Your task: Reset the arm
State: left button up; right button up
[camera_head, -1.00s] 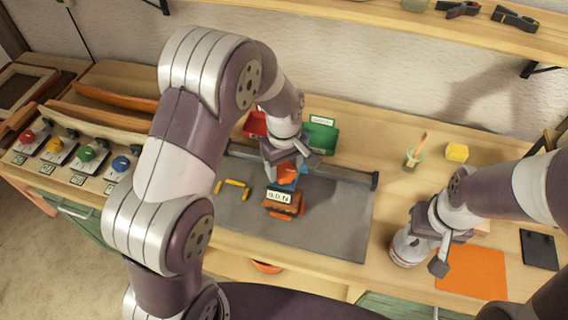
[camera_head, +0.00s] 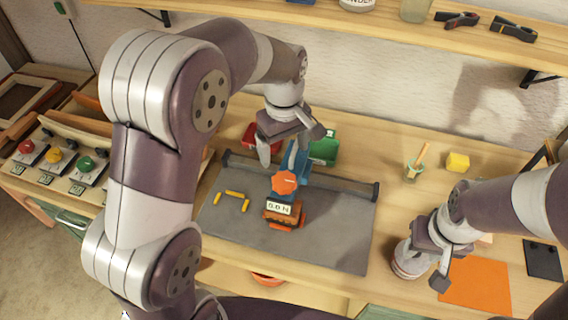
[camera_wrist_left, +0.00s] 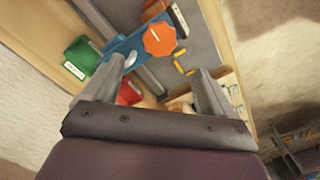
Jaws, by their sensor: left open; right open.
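My left gripper (camera_head: 290,146) is open and empty. In the head view it hangs above the back edge of the grey mat (camera_head: 330,222), near a blue tool with an orange knob (camera_head: 285,182). In the left wrist view the orange knob (camera_wrist_left: 160,39) and the blue bar (camera_wrist_left: 125,45) lie beyond the open fingers (camera_wrist_left: 160,95). An orange-brown block with a lettered label (camera_head: 283,212) sits just in front of the knob. My right gripper (camera_head: 420,268) is open at the right of the bench, beside an orange sheet (camera_head: 475,284); a round whitish object (camera_head: 405,262) is partly hidden there.
Yellow pieces (camera_head: 236,195) lie on the mat. Red (camera_head: 249,135) and green bins (camera_head: 324,148) stand behind it. A cup with a stick (camera_head: 414,170), a yellow block (camera_head: 457,162) and a black flat item (camera_head: 543,259) lie to the right. A shelf (camera_head: 400,30) runs above.

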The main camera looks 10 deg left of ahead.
pick_arm(q)
jog(key=shift+r, duration=0.95)
pick_arm(e)
notch_tip(320, 180, up, 2)
jog(key=shift+w+r, duration=0.1)
pick_arm(q)
jog(key=s+a+f+m+b, duration=0.1)
jog(key=s+a+f+m, duration=0.2)
jog(key=s, duration=0.3)
jog(key=s+a+f+m+t+b, duration=0.1)
jog(key=s+a+f+m, duration=0.2)
jog(key=s+f+m, duration=0.2)
jog(key=shift+s+f+m+b, duration=0.3)
jog(key=shift+s+m, duration=0.2)
jog(key=shift+s, duration=0.7)
pick_arm(e)
notch_tip(320, 180, down, 3)
jog(key=shift+w+f, duration=0.1)
jog(key=shift+f, duration=0.05)
pick_arm(q)
jog(key=shift+s, duration=0.2)
